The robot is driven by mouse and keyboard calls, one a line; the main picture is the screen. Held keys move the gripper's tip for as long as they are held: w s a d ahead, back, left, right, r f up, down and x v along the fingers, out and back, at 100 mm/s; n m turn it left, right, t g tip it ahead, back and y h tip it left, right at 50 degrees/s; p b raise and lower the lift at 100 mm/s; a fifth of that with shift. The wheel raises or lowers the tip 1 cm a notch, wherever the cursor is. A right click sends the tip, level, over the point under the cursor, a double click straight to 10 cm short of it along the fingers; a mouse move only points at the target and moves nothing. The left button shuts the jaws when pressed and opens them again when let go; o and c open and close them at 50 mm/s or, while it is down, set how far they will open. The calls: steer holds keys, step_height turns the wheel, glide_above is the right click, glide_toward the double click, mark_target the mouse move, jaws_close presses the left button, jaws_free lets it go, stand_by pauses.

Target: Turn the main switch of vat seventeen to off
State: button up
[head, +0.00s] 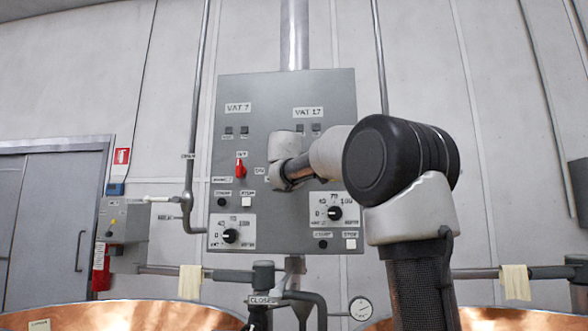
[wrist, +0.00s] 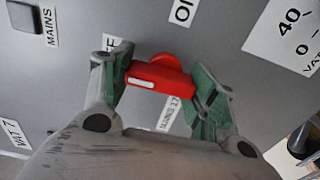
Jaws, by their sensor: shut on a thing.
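The vat 17 main switch is a red handle (wrist: 160,76) on the grey panel, in the wrist view. It lies nearly level in that picture, with a white mark towards its left end. My gripper (wrist: 163,88) is shut on it, one green pad at each end. A label (wrist: 170,113) that seems to read MAINS 17 is beside it. An ON label is above right; a partly covered label ending in F is at upper left. In the head view my gripper (head: 279,180) is at the panel under the VAT 17 plate (head: 308,113), and my arm hides this switch.
The grey panel (head: 285,95) also carries the red vat 7 switch (head: 240,168), upright on the left. Black dials (head: 230,236) and (head: 335,213) and small buttons sit below. Copper vats (head: 130,315) stand in front, with pipes and a gauge (head: 361,309) between them.

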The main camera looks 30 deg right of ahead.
stand_by(0.5)
steer(key=o, duration=1)
steer(key=shift+a, duration=0.1)
steer(key=v, duration=1.2)
